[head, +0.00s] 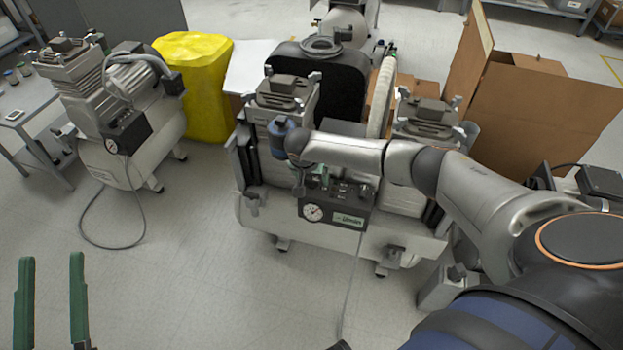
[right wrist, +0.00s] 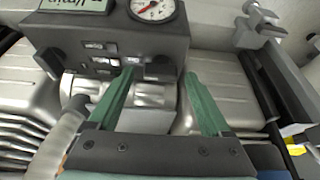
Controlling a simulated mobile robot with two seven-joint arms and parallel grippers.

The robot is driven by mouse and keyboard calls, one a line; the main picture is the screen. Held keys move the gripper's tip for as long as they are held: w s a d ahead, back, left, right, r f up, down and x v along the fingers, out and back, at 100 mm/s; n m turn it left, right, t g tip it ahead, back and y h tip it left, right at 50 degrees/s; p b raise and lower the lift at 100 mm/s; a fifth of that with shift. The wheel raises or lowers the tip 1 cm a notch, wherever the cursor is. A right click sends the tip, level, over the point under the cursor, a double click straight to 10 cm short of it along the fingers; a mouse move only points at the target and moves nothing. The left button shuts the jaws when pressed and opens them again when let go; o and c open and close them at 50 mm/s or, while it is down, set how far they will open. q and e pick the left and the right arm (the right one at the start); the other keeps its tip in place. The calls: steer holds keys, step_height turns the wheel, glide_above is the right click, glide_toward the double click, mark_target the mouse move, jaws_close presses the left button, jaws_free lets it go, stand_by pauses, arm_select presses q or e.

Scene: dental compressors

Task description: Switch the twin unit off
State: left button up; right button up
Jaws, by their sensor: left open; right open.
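The twin unit (head: 410,240) stands in the middle of the head view, a pale compressor with two motor heads. Its dark control box (head: 335,208) faces me with a round gauge and a green-white label. In the right wrist view the control box (right wrist: 165,45) fills the top, with several small switches. My right gripper (right wrist: 160,74) is open and empty, its left green fingertip close to the switches; I cannot tell if it touches. In the head view my arm mostly hides that gripper. My left gripper (head: 52,257) is open and empty at the lower left, far from the unit.
A single compressor (head: 140,150) with its own gauge box stands at the left, its cable on the floor. A yellow bin (head: 195,85) and cardboard boxes (head: 520,110) stand behind. A grey trolley (head: 35,105) is at far left.

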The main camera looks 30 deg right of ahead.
arm_select(q)
steer(key=shift+s+r, duration=0.15)
steer(key=shift+r, duration=0.25)
arm_select(e)
steer(key=shift+f, duration=0.1)
steer(key=shift+c, duration=0.3)
jaws_close()
